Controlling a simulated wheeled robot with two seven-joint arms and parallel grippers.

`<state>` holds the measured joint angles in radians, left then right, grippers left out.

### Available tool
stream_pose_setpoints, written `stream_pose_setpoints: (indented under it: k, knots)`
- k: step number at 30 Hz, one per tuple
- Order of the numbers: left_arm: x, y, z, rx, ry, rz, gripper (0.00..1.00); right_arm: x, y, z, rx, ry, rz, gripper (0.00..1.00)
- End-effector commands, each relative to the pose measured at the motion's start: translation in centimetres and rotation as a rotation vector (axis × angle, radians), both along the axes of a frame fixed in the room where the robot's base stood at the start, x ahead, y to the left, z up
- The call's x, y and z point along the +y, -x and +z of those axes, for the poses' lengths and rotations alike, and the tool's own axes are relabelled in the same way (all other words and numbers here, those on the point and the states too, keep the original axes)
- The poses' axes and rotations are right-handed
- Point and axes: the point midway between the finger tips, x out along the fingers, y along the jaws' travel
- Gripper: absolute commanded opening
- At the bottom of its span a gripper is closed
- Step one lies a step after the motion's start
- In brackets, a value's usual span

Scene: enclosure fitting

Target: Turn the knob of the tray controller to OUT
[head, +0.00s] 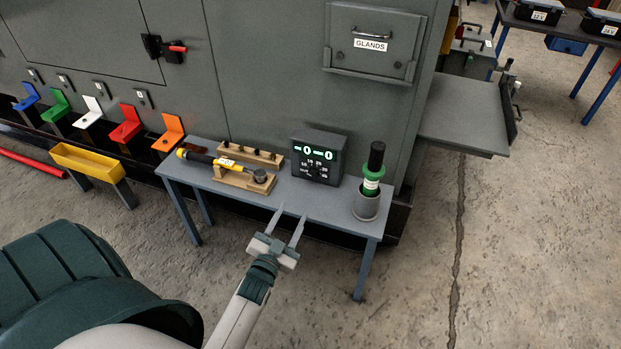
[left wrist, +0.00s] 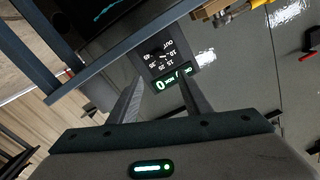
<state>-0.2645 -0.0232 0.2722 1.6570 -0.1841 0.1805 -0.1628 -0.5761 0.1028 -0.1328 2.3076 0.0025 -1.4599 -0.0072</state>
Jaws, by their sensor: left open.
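The tray controller (head: 318,158) is a dark box with a lit green display, standing on the grey bench (head: 335,203). Its face carries a small dark knob (head: 317,169) ringed by white numbers and the word OUT. The controller also shows upside down in the left wrist view (left wrist: 168,64), display towards my fingers. Where the knob points is too small to tell. My left gripper (head: 289,213) is open and empty, in front of the bench edge and short of the controller. In the left wrist view its fingers (left wrist: 160,82) point towards the controller without touching the knob.
Left of the controller, a wooden rack (head: 245,178) holds a yellow-and-black tool (head: 208,158). Right of it, a green-and-black bottle (head: 374,172) stands in a grey cup (head: 366,204). The enclosure wall (head: 265,70) rises behind. The space before the controller is clear.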

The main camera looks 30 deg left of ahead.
Motion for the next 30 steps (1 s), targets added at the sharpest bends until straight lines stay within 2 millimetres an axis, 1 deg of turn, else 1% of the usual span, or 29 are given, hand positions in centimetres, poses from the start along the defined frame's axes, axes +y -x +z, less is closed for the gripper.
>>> stream_pose_setpoints:
  k: [5,8,14,24,30]
  knots:
    - [0.5,-2.0,0.1,-0.002,0.000,-0.001,0.44,0.0,0.0,-0.1,-0.003,-0.001,0.000,0.31]
    - [0.9,-3.6,0.0,-0.001,0.000,0.000,0.44,0.1,-0.1,-0.1,-0.005,-0.003,0.001,0.31]
    - [1.7,-7.1,0.0,-0.002,0.001,-0.001,0.44,0.3,-0.2,-0.2,-0.015,-0.009,0.002,0.31]
    - [3.1,-12.9,0.0,0.000,0.001,0.000,0.44,1.2,-0.7,-0.2,-0.046,-0.029,0.012,0.31]
    - [3.7,-15.2,-0.1,0.000,0.000,0.000,0.44,1.4,-1.1,-0.3,-0.066,-0.038,0.015,0.31]
